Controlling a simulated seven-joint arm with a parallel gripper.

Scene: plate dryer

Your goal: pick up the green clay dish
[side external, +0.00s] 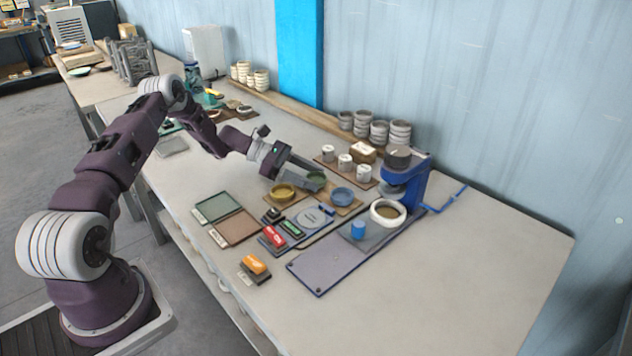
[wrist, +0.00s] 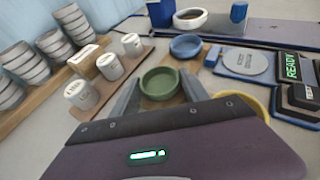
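The green clay dish (side external: 316,180) is a small round bowl on a wooden board, between a yellow dish (side external: 283,193) and a blue dish (side external: 343,196). The green dish also shows in the wrist view (wrist: 160,83), upright and empty. My gripper (side external: 305,173) is low beside it and partly hides it in the side view. In the wrist view my gripper (wrist: 160,88) is open, with one finger to the left of the green dish and one to its right. I cannot tell whether either finger touches it.
Small white cups (wrist: 109,66) stand on a board close to the left finger. Stacked grey bowls (side external: 399,132) line the wall shelf. A blue press (side external: 418,178) stands to the right. The front right tabletop (side external: 480,270) is clear.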

